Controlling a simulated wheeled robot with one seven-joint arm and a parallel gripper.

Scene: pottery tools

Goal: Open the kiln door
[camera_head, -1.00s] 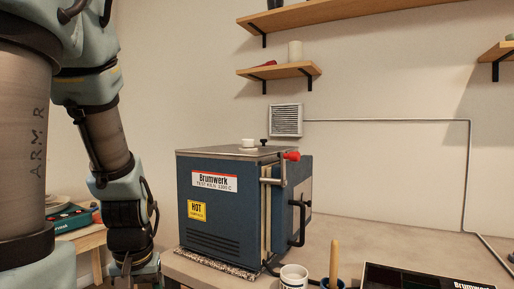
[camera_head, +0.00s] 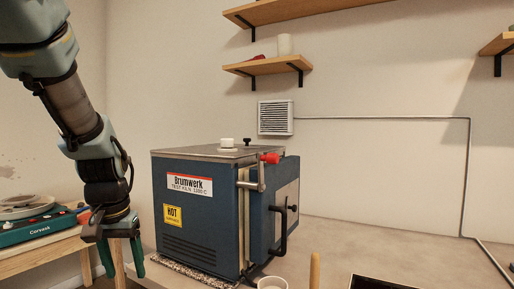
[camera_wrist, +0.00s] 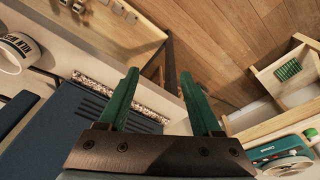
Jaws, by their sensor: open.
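The kiln (camera_head: 205,225) is a dark blue box with a grey metal top, standing on the worktop in the head view. Its door (camera_head: 275,205) is on the right side and looks closed or nearly so; I cannot tell exactly. A black bar handle (camera_head: 282,232) is on the door. A metal latch lever with a red knob (camera_head: 269,158) is at the upper door edge. My gripper (camera_head: 122,272) hangs left of the kiln, pointing down, open and empty. In the wrist view my gripper's green fingers (camera_wrist: 165,100) are spread beside the kiln's vented side (camera_wrist: 90,108).
White cups (camera_head: 272,284) and an upright wooden tool (camera_head: 315,270) stand in front of the kiln. A dark tray (camera_head: 380,283) lies to the right. A side table with a green case (camera_head: 40,228) is at the left. Shelves (camera_head: 270,66) hang above.

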